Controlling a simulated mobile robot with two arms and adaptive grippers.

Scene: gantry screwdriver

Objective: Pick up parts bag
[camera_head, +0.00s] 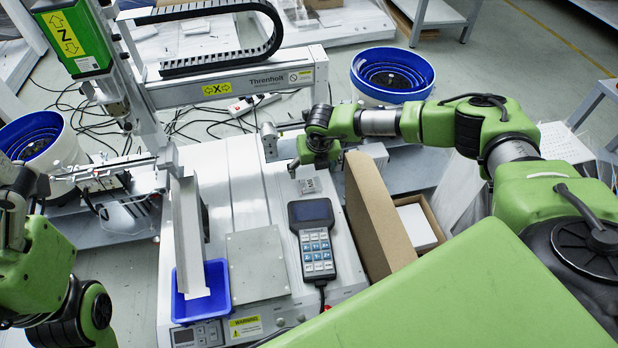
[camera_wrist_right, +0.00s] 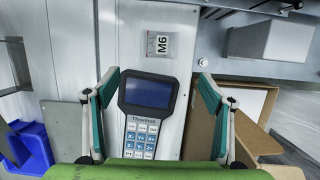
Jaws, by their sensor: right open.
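The parts bag (camera_head: 311,186) is a small clear and grey packet lying on the white machine bed, just above the handheld pendant. In the right wrist view the bag (camera_wrist_right: 158,45) shows an "M6" label and lies ahead of the fingers. My right gripper (camera_head: 312,166) is just behind the bag in the head view. In the right wrist view the right gripper (camera_wrist_right: 158,82) has its fingers spread wide, with nothing between them but the pendant below. My left gripper (camera_head: 18,200) is partly seen at the left edge; its fingers cannot be made out.
The pendant (camera_head: 312,238) lies on the bed beside a grey plate (camera_head: 257,264). A blue bin (camera_head: 214,302) stands at the front. An open cardboard box (camera_head: 366,215) stands to the right. The gantry beam (camera_head: 235,86) crosses behind, and a blue bowl feeder (camera_head: 392,75) is at back right.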

